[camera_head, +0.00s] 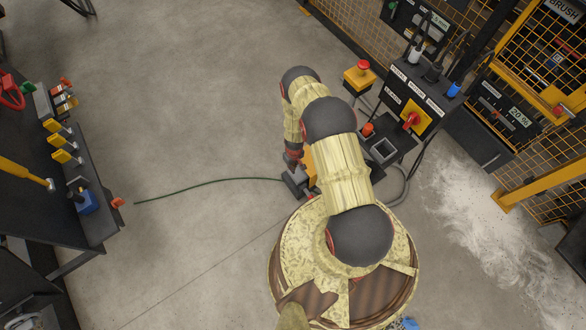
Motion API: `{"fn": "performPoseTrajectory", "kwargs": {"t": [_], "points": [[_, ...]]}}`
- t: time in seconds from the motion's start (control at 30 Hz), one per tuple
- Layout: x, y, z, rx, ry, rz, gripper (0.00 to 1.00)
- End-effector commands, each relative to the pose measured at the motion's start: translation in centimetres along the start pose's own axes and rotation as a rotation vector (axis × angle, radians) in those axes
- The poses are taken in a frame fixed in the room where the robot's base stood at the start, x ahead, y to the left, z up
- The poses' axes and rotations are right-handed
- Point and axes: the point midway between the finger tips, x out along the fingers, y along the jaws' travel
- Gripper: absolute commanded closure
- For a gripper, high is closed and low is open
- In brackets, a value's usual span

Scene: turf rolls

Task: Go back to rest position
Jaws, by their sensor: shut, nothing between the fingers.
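My arm rises from my round base, bends over at its far end and comes back down on its left side. My gripper (297,183) is the dark grey end below the red band, close to the left of my arm and above the floor near my base. It looks shut, with nothing seen in it. Its fingertips are small and partly hidden. No turf roll can be made out in this view.
A thin green hose (205,183) lies on the concrete floor, its right end near my gripper. A dark bench (95,215) with tools stands at left. A control stand (385,150) and a yellow mesh cage (545,60) stand at right. White powder (490,225) covers floor there.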

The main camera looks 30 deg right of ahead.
Motion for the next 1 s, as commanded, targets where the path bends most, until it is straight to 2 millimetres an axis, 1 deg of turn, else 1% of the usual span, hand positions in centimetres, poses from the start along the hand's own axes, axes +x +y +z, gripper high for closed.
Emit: {"fn": "performPoseTrajectory", "kwargs": {"t": [0.87, 0.93, 1.0], "points": [[0.1, 0.0, 0.1, 0.011, -0.001, 0.000, 1.00], [0.1, -0.3, 0.3, 0.046, -0.010, -0.010, 1.00], [0.0, -1.1, 1.1, 0.094, -0.040, -0.039, 1.00]]}}
